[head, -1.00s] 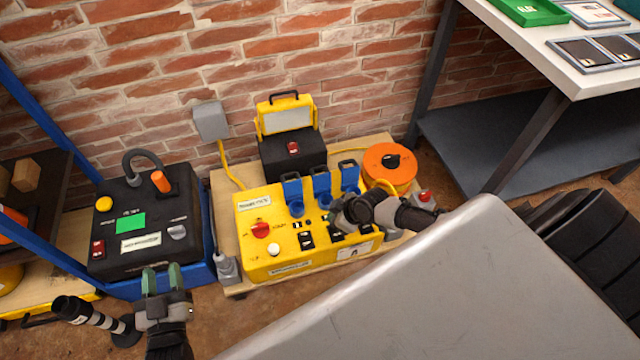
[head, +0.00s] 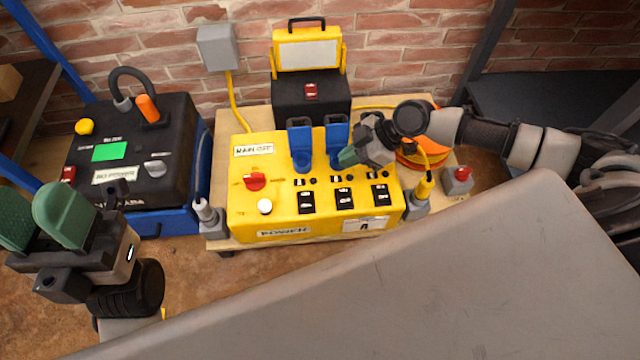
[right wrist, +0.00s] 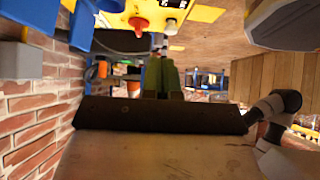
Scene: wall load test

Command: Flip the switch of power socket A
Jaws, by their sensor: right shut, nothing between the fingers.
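The yellow power box (head: 285,222) stands on a wooden board in the head view, with a label "A" (head: 366,225) low on its right front. Its top carries a row of black rocker switches, left (head: 306,202), middle (head: 344,198) and right (head: 380,195). Blue socket covers (head: 300,143) stand upright behind them. My right gripper (head: 347,157) is shut and empty, just above the box near the right-hand covers, and hides part of that area. Its green fingers show in the right wrist view (right wrist: 167,75). My left gripper (head: 40,215) is open and empty at lower left.
A black control box (head: 130,178) stands left of the yellow box. A yellow-black lamp case (head: 310,92) and an orange reel (head: 420,160) stand behind. A grey plug (head: 208,218) sits by the box's left side. Bare floor (head: 200,275) lies in front.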

